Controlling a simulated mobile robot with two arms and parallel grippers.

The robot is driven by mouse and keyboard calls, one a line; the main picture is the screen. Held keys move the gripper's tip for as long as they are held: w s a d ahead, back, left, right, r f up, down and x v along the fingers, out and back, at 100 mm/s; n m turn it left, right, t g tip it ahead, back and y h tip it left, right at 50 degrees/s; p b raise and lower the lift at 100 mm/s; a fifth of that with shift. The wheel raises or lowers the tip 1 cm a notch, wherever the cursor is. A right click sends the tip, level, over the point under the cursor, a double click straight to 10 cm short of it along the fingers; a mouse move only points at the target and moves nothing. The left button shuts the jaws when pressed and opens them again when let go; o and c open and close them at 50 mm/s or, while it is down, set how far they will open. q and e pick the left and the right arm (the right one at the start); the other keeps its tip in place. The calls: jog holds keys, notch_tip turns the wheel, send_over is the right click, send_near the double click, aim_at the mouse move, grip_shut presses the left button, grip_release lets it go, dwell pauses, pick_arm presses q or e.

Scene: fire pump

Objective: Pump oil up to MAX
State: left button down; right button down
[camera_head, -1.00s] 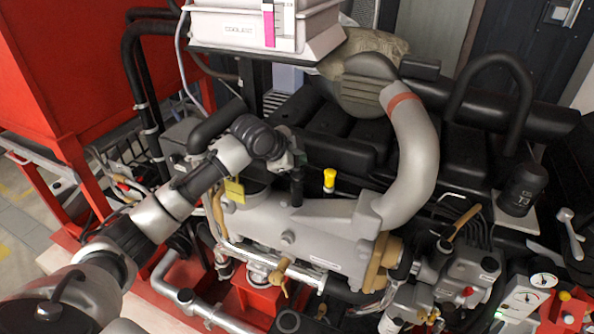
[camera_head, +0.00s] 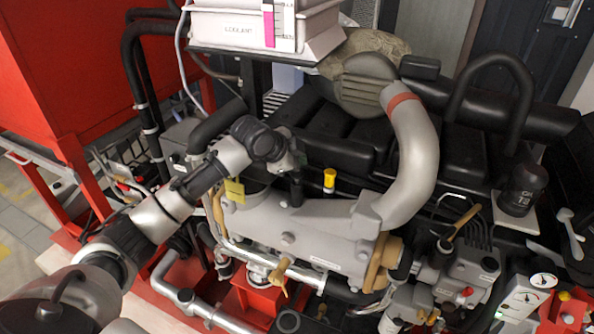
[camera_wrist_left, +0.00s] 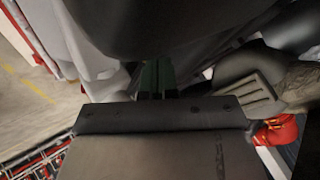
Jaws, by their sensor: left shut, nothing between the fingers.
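My left gripper (camera_head: 296,188) is above the grey engine housing (camera_head: 325,228), its dark fingers pointing down. The fingers are together, with nothing seen between them; they also show, dark, in the left wrist view (camera_wrist_left: 157,80). No MAX mark is readable. My right gripper is not in view.
A large grey curved pipe (camera_head: 413,150) rises right of the cap. A red cabinet (camera_head: 75,65) stands at the left. A black canister (camera_head: 521,189) and a gauge panel (camera_head: 528,303) are at the right.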

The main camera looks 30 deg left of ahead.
pick_arm(q)
jog(key=shift+f, duration=0.3)
